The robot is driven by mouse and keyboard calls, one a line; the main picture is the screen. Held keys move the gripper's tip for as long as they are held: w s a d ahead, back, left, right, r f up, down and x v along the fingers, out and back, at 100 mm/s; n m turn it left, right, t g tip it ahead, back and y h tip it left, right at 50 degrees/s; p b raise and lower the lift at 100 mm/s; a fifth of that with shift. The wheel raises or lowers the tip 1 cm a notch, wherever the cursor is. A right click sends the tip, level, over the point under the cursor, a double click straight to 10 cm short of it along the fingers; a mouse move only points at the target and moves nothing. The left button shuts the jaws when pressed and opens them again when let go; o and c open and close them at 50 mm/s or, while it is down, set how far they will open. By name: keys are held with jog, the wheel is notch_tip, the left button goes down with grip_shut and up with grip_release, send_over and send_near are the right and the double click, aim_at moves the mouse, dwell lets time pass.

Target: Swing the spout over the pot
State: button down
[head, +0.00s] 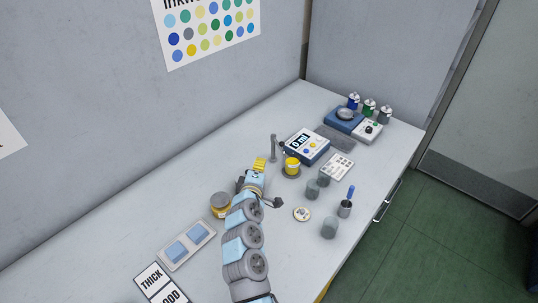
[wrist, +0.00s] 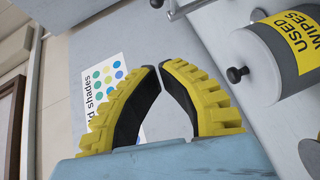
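The spout (head: 273,148) is a slim grey post with a short arm near its top, standing behind the pot in the head view. The yellow pot (head: 292,166) sits on a dark round base to the spout's right. I cannot tell exactly where the spout's outlet points. My gripper (head: 259,163) is left of the pot, near the spout's foot in the picture. In the wrist view my gripper (wrist: 159,68) has its yellow-and-black fingertips together, with nothing visible between them. A metal bar and dark knob show at that view's top edge; whether they belong to the spout is unclear.
A used-wipes can (wrist: 268,55) stands close by my gripper; a box reading 0 ml (head: 306,146) is behind the pot. Grey cups (head: 318,186), a round dish (head: 302,214) and a tray with blue blocks (head: 187,246) occupy the bench. The back-left bench is clear.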

jog(key=w+d+f+b, duration=0.2)
jog(key=w+d+b, duration=0.2)
jog(key=w, duration=0.8)
jog(key=shift+d+b, duration=0.35)
jog(key=shift+b, duration=0.05)
dwell(0.3)
jog(key=shift+a, duration=0.1)
